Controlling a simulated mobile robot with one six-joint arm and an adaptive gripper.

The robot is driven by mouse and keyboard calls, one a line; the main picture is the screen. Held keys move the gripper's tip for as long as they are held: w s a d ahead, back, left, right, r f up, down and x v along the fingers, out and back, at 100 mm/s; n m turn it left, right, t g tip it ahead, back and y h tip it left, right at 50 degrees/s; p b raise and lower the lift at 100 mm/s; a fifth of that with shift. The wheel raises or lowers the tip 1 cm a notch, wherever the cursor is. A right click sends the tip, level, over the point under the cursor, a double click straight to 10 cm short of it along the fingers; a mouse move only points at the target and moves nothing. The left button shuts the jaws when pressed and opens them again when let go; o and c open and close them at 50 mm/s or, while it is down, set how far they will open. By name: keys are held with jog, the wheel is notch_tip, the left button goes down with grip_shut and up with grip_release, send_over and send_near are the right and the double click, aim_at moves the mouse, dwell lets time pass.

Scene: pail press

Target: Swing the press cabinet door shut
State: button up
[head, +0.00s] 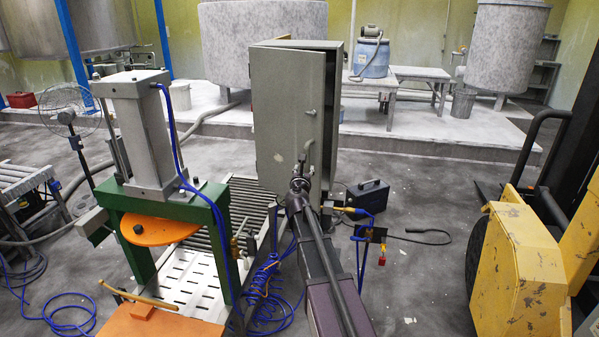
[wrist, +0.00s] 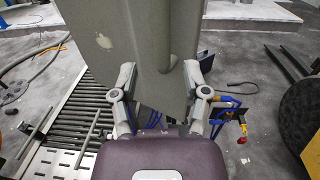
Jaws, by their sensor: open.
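The grey press cabinet (head: 333,100) stands in the middle of the head view. Its door (head: 284,100) looks ajar, with the right edge standing off the body and a dark gap behind it. A small handle (head: 311,112) sits near that edge. My gripper (head: 303,172) is at the lower right part of the door. In the wrist view the door (wrist: 105,30) fills the upper middle, and my gripper (wrist: 160,78) has its two fingers spread on either side of the door's lower right part. I cannot tell whether either finger touches it.
A green press (head: 170,205) with an orange plate stands left of the cabinet, beside a roller conveyor (head: 250,205). Blue hose (head: 272,290) lies coiled on the floor. A dark box (head: 368,197) stands right of the cabinet. A yellow machine (head: 515,265) is at far right.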

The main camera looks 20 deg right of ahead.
aim_at(306, 171)
jog(key=shift+w, duration=0.1)
jog(key=shift+x, duration=3.8)
jog(key=shift+w+d, duration=0.15)
jog(key=shift+c, duration=0.4)
grip_shut()
